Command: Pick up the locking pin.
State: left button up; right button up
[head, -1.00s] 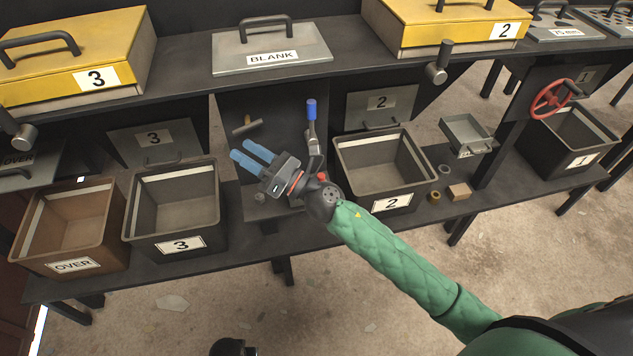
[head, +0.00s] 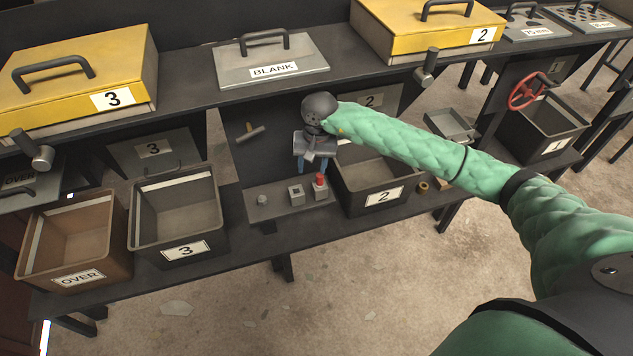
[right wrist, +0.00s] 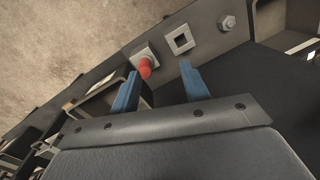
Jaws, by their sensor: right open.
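The locking pin, which I take to be the red-topped piece (head: 320,181), stands in a small square block on the lower shelf. In the right wrist view, its red head (right wrist: 146,67) shows near the left fingertip. My right gripper (head: 308,171) is above and slightly behind the pin, with its blue fingers pointing down. The right wrist view shows the fingers (right wrist: 160,72) apart with nothing between them. I cannot tell the exact height of the fingers above the pin. My left gripper is not in view.
A square block with an empty hole (head: 296,193) and a bolt-like piece (head: 262,200) stand left of the pin. Bin 2 (head: 384,197) is close on the right, bin 3 (head: 183,252) further left. The upper shelf carries a BLANK plate (head: 271,70).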

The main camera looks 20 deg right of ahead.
aim_at(320, 177)
jog(key=shift+w+d+r+h, duration=0.2)
jog(key=shift+d+h, duration=0.1)
jog(key=shift+d, duration=0.35)
jog(key=shift+w+d+r+h, duration=0.1)
jog(key=shift+w+d+h, duration=0.15)
jog(key=shift+d, duration=0.35)
jog(key=shift+f+p, duration=0.3)
jog(key=shift+s+f+p, duration=0.1)
jog(key=shift+f+p, duration=0.5)
jog(key=shift+f, duration=0.7)
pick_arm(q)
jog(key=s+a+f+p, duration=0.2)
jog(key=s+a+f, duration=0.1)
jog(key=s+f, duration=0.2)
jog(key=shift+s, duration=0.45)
pick_arm(e)
jog(key=shift+f, duration=2.25)
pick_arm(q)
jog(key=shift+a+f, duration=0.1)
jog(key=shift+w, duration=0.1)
pick_arm(e)
jog(key=c, duration=0.9)
